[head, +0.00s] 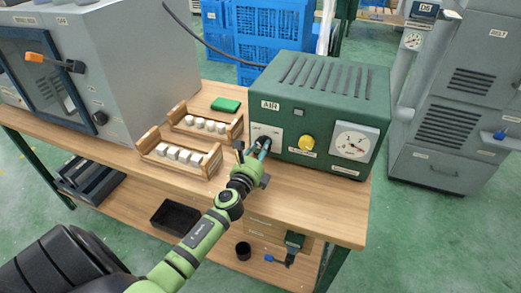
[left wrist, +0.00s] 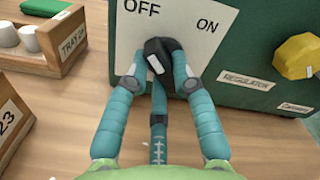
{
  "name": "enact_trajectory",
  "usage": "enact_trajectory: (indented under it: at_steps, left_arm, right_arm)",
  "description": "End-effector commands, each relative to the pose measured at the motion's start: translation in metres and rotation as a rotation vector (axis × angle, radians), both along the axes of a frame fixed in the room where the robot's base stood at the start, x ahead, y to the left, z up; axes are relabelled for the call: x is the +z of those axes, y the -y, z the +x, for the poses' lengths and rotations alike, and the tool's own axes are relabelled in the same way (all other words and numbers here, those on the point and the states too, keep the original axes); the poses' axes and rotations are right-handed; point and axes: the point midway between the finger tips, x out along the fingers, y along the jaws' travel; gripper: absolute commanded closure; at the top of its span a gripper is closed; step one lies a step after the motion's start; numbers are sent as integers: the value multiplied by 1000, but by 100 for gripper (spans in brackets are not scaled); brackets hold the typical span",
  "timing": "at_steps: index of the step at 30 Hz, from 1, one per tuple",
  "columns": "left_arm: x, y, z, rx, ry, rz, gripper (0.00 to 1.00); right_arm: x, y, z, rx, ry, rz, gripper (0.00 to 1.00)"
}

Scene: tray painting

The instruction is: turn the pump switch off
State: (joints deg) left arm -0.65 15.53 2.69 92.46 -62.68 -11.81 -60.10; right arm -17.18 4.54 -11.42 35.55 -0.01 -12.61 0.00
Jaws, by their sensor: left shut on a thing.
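The pump is a green box (head: 330,98) marked AIR on the right part of the bench. Its white switch plate (head: 268,131) is on the left of the front face. In the left wrist view the plate (left wrist: 196,42) reads OFF at left and ON at right. The black switch handle (left wrist: 160,50) stands below and between the words; its exact setting is unclear because the fingers partly cover it. My left gripper (head: 259,150) reaches the plate from the front. Its blue fingers (left wrist: 162,78) are closed around the handle. My right gripper is not in view.
A yellow regulator knob (head: 306,143) and a round gauge (head: 354,142) are right of the switch. Two wooden trays (head: 152,152) with white pieces stand left of my gripper. A green block (head: 226,104) lies behind them. A grey cabinet (head: 125,70) fills the bench's left.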

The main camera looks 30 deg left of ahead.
Motion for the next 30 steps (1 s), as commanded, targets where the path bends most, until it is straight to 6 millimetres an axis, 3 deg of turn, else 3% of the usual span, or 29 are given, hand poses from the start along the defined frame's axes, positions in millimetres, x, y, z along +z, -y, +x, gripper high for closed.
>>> enact_trajectory:
  at_steps: [21, 22, 23, 30]
  left_arm:
    - [0, 0, 0, 0, 17, -72, 100]
    - [0, 0, 0, 0, 17, -72, 63]
    - [0, 0, 0, 0, 17, -72, 51]
    - [0, 0, 0, 0, 17, -69, 51]
  right_arm:
    - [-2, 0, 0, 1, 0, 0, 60]
    - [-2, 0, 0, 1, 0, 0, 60]
    - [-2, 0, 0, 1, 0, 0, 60]
    - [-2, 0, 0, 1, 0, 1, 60]
